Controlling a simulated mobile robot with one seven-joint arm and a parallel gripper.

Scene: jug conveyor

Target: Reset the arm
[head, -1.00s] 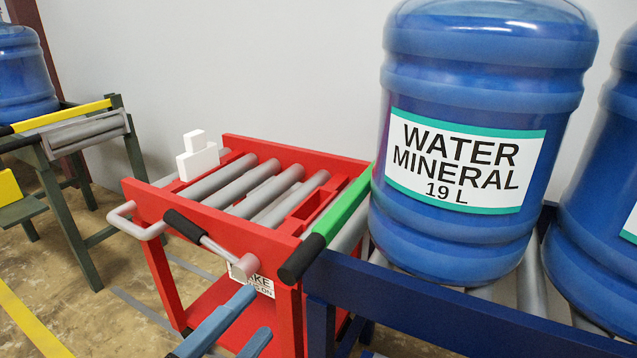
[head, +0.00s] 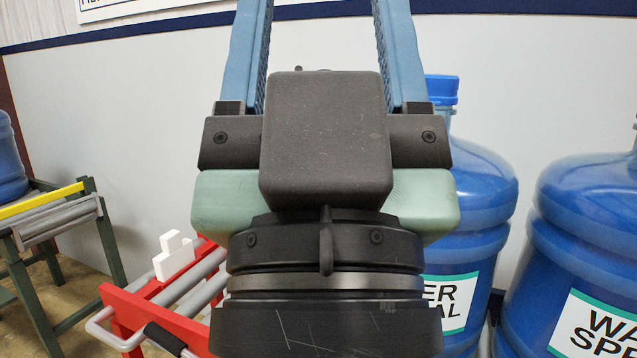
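A second blue jug (head: 590,225) with a white label stands at the right edge. The red roller cart (head: 150,310) is at the lower left, partly covered by my wrist.
A green roller stand (head: 108,235) with a yellow bar (head: 42,201) is at the left, with a blue jug (head: 8,160) on it. A white block-shaped piece (head: 174,256) sits on the red cart. The wall behind is bare below a dark blue stripe.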

